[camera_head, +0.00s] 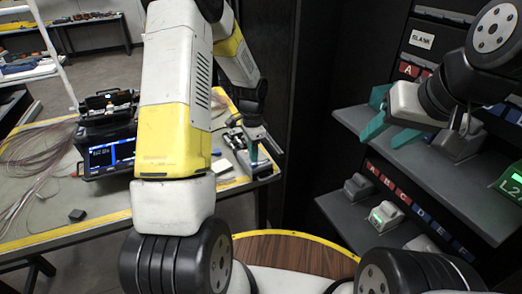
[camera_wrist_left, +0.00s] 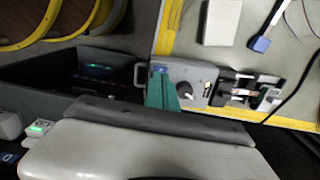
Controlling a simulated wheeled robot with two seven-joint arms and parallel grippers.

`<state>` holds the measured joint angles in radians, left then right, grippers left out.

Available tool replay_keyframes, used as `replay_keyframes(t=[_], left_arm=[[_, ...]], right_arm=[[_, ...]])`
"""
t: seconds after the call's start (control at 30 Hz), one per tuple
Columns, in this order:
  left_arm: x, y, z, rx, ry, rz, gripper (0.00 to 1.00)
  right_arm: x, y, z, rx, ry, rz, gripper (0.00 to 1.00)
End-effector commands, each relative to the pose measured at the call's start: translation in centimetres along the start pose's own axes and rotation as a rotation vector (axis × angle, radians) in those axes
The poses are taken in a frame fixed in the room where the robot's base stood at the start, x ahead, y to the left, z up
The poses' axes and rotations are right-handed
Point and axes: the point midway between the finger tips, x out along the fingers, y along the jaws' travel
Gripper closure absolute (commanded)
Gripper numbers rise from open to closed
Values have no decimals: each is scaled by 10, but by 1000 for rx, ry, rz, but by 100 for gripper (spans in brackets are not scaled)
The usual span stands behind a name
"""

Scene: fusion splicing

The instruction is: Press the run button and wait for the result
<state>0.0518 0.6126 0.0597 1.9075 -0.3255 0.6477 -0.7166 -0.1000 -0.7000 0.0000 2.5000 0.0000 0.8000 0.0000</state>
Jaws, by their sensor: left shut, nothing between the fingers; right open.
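My left gripper (camera_head: 254,151) is shut and empty, with teal fingers pointing down at a small grey device (camera_head: 266,170) on the table's right edge. In the left wrist view, the teal fingers (camera_wrist_left: 163,80) stand over the left end of the device (camera_wrist_left: 200,78), beside a blue strip and a dark dial. Whether they touch it, and whether a run button lies under them, I cannot tell. The black splicer (camera_head: 107,128) stands on the table with a lit blue screen (camera_head: 111,153); its text is too small to read. My right gripper (camera_head: 384,113) is open by the upper shelf.
The table (camera_head: 60,222) has a yellow edge and coiled pinkish fibres at left. A white block (camera_wrist_left: 222,22) and a blue-tipped item (camera_wrist_left: 261,43) lie near the device. At right, a dark rack (camera_head: 440,185) holds small grey units; one shows a green light (camera_head: 378,218).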

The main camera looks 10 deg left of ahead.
Motion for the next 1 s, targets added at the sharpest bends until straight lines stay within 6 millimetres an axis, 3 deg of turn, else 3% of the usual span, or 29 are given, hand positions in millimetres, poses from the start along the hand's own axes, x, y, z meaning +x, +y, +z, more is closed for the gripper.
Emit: replay_keyframes(t=[0.47, 1.0], left_arm=[[-37, -1, 0, 0, 1, -2, 100], [-43, 0, 1, -4, 2, -3, 100]], right_arm=[[0, 0, 0, 0, 0, 0, 52], [0, 0, 0, 0, 0, 0, 52]])
